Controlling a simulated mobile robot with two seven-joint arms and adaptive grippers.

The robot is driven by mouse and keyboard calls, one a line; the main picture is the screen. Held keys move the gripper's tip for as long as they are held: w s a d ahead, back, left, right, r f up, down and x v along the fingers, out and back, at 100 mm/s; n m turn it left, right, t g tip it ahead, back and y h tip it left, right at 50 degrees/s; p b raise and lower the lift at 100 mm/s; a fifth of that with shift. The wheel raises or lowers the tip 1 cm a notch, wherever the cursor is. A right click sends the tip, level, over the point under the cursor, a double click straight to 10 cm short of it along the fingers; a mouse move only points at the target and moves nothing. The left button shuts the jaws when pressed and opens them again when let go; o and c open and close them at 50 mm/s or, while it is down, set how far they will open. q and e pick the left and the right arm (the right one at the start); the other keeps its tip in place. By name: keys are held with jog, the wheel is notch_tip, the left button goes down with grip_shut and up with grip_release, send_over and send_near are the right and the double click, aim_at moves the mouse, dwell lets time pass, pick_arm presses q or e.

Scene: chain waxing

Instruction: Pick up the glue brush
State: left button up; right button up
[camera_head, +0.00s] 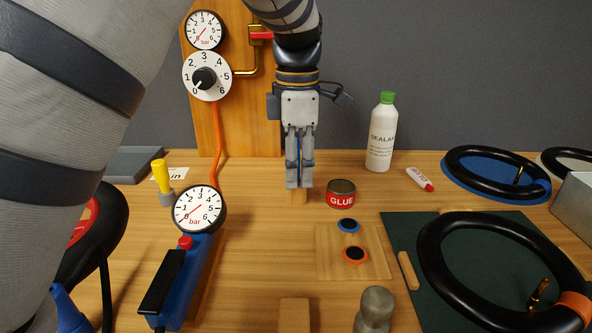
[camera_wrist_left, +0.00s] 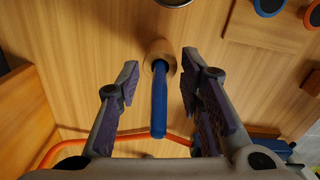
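The glue brush stands with its blue handle (camera_wrist_left: 158,105) up in a round wooden holder (camera_wrist_left: 158,52). In the head view the holder (camera_head: 298,197) shows just below my fingertips, and the handle is mostly hidden behind the fingers. My left gripper (camera_head: 299,186) points straight down over it. In the left wrist view my left gripper (camera_wrist_left: 160,75) is open, with one finger on each side of the handle and a gap on both sides. The bristles are hidden. My right gripper is in neither view.
A red glue tin (camera_head: 341,197) stands close to the right of the holder. A white sealant bottle (camera_head: 381,140) is behind it. A wooden patch board (camera_head: 328,262) lies in front. A gauge pump (camera_head: 198,210) with an orange hose (camera_head: 217,150) is at the left.

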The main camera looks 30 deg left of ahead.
pick_arm(q)
grip_shut()
jog(key=shift+r, duration=0.1)
notch_tip(320, 180, up, 10)
jog(key=shift+f+b, duration=0.1)
jog(key=shift+b, duration=0.2)
